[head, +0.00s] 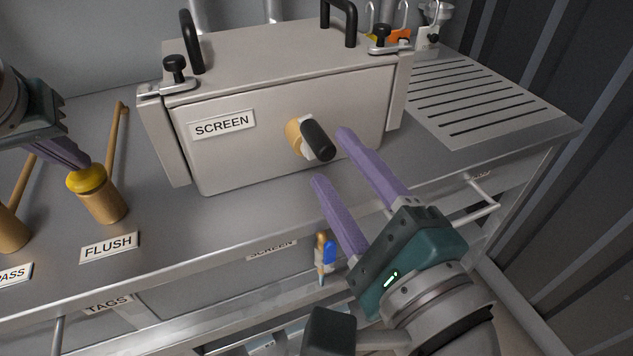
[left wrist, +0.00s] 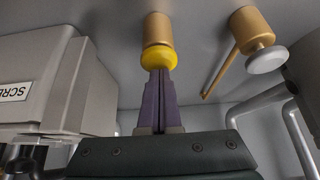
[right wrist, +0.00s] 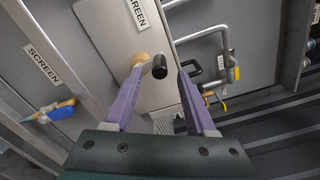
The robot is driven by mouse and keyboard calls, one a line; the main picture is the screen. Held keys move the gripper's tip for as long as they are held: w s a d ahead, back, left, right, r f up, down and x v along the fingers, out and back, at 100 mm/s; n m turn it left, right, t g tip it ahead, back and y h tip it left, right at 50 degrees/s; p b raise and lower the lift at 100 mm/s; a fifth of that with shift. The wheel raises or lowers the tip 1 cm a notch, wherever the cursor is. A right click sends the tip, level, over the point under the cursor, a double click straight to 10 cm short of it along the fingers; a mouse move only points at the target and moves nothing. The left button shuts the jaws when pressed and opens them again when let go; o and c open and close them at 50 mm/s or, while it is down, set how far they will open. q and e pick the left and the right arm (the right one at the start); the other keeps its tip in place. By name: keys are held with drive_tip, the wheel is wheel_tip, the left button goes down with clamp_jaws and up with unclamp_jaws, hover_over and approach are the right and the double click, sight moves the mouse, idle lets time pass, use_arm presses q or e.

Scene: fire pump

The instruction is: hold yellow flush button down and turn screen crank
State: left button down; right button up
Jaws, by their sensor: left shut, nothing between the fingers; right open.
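The yellow flush button (head: 86,179) tops a tan post beside the FLUSH label (head: 109,247). My left gripper (head: 82,166) is shut with its purple fingertips against the button's top; the left wrist view shows the tips meeting the yellow button (left wrist: 158,58). How far the button is pressed I cannot tell. The screen crank, a black handle (head: 318,140) on a tan hub, sticks out of the grey SCREEN box (head: 270,150). My right gripper (head: 328,156) is open, its fingers pointing at the crank; in the right wrist view the black handle (right wrist: 160,67) shows between the fingers.
Another tan post with a white cap (left wrist: 266,60) stands beside the flush post. Black clamp knobs (head: 175,66) and handles sit on the box. A slotted drain board (head: 480,95) lies to the right. A blue-handled tool (head: 326,252) hangs under the counter edge.

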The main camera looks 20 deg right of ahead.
drive_tip(key=s, duration=0.8)
use_arm(q)
wheel_tip(320, 180, up, 7)
drive_tip(key=p, duration=0.8)
use_arm(e)
wheel_tip(320, 180, up, 8)
drive_tip(key=shift+s+f, duration=0.1)
